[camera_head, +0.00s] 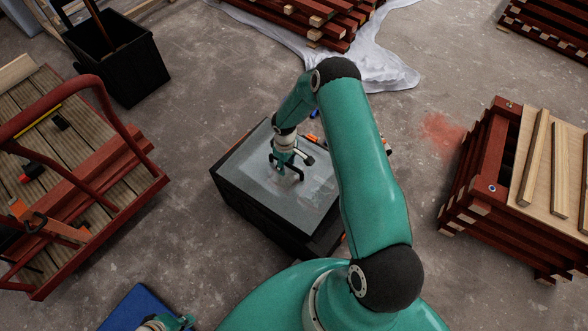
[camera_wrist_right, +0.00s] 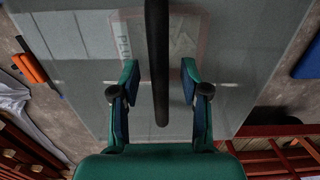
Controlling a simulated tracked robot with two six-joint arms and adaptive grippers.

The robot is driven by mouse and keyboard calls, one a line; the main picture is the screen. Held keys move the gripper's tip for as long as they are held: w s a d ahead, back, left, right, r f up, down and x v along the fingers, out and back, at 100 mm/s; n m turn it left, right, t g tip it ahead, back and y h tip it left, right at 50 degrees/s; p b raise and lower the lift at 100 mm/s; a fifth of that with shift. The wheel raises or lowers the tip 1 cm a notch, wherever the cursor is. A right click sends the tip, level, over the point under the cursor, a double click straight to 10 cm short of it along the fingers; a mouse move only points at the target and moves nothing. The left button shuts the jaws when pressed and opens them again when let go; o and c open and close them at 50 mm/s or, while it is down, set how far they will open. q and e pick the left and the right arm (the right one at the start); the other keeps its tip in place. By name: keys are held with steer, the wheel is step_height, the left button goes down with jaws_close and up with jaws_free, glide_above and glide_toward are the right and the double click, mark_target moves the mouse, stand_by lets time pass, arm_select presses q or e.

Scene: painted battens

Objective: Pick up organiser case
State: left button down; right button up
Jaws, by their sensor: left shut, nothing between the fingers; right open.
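The organiser case (camera_head: 245,165) looks like a wide, flat, dark box with a grey see-through lid, in the middle of the head view. My right gripper (camera_head: 287,172) is over the lid, pointing down. In the right wrist view my right gripper (camera_wrist_right: 160,75) is open, with a dark bar (camera_wrist_right: 158,60) between its fingers, apart from both. I cannot tell whether this bar is the case's handle. My left gripper (camera_head: 182,322) is shut and empty at the bottom edge, partly cut off.
A red-railed cart (camera_head: 105,165) with tools stands at left, near a black bin (camera_head: 120,65). A blue flat thing (camera_head: 140,308) lies at the bottom. Stacked battens (camera_head: 480,195) stand at right. A white sheet (camera_head: 385,75) lies behind.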

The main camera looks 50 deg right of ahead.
steer(key=shift+f, duration=0.1)
stand_by(0.5)
jaws_close()
steer(key=shift+d, duration=0.1)
stand_by(0.3)
